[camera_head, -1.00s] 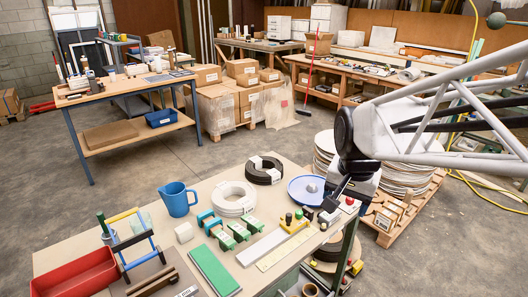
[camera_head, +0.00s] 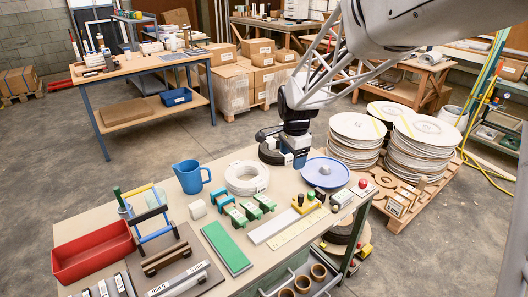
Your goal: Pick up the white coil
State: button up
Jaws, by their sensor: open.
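The white coil (camera_head: 247,190) lies flat on the near workbench, between the blue jug (camera_head: 190,177) and the blue round plate. It is a ring with a small label and is fully visible. My gripper (camera_head: 280,143) is open, above the bench and just behind and to the right of the white coil, apart from it. It hangs over the black coil (camera_head: 270,157), which lies behind the white coil and is partly hidden by my gripper.
Green-and-white clamps (camera_head: 250,210) lie just in front of the white coil. The blue round plate (camera_head: 324,178) is to its right. A red tray (camera_head: 92,257) sits at the bench's left. Stacks of round discs (camera_head: 425,150) stand on a pallet at the right.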

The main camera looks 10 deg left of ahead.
jog(key=w+a+f+m, duration=0.3)
jog(key=w+a+f, duration=0.4)
jog(key=a+f, duration=0.15)
jog(key=m+g, duration=0.1)
jog(key=m, duration=0.2)
send_over(244, 183)
notch_tip(244, 183, down, 9)
jog(key=shift+d+f, duration=0.1)
jog(key=shift+d, duration=0.05)
jog(key=shift+s, duration=0.1)
jog(key=shift+f, duration=1.3)
jog(key=shift+f, duration=2.6)
grip_shut()
